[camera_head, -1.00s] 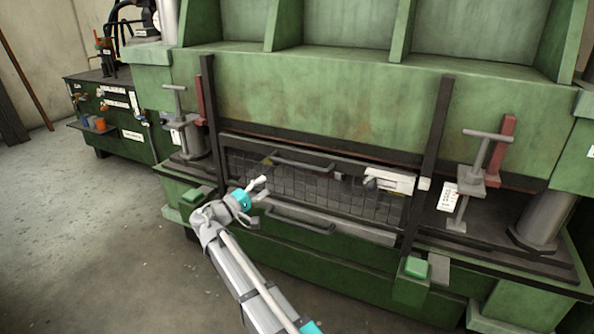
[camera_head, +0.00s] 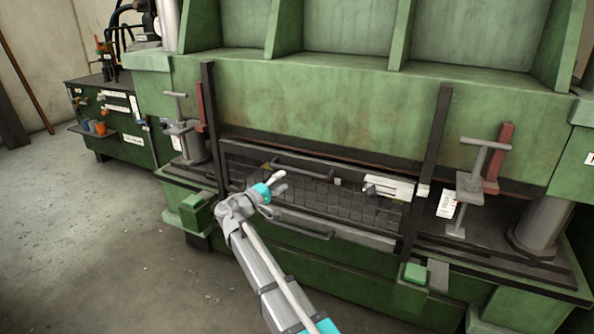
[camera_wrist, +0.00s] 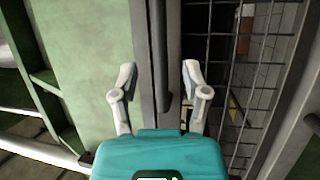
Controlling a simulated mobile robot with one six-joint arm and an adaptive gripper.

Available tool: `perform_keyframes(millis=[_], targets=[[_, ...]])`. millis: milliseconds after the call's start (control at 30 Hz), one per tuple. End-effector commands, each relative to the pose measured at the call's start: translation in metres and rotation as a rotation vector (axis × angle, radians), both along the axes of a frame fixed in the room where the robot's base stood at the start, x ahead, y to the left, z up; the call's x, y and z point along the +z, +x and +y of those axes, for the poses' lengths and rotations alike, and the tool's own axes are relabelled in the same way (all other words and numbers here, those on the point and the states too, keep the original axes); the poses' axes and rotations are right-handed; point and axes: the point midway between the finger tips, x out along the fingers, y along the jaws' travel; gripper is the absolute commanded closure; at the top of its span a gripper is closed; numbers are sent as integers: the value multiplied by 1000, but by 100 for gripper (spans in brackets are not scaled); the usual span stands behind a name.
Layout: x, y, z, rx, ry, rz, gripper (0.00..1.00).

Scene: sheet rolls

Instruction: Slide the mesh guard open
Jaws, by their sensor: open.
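The mesh guard (camera_head: 335,200) is a dark framed grid low across the front of the green press, between two dark upright rails. It has a dark upper handle (camera_head: 302,166) and a lower handle (camera_head: 305,231). My gripper (camera_head: 276,191), with a teal body and pale fingers, is in front of the guard's left half, just below the upper handle in the picture. In the wrist view my gripper (camera_wrist: 160,72) is open, and the dark handle bar (camera_wrist: 164,85) appears between its fingers. Contact cannot be told. The guard's mesh (camera_wrist: 232,65) lies to the right there.
The dark upright rails (camera_head: 429,165) and clamps with T-handles (camera_head: 475,180) flank the guard. A white labelled part (camera_head: 388,187) sits at the guard's upper right. Green boxes (camera_head: 414,275) jut out below. A green bench (camera_head: 110,125) stands at left; the floor (camera_head: 90,240) there is clear.

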Motion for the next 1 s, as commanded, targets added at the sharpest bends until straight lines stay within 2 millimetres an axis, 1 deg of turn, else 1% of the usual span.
perform_keyframes(millis=[100, 300, 400, 600, 900, 933, 1000], targets=[[5, 15, -14, -2, 0, 0, 41], [9, 33, -32, -1, 0, 0, 41], [11, 39, -38, -1, 1, -1, 41], [12, 46, -45, 0, 1, -1, 41], [11, 47, -46, 0, 1, -1, 41], [11, 46, -46, 0, 1, -1, 42], [11, 46, -46, 0, 1, -1, 55]])
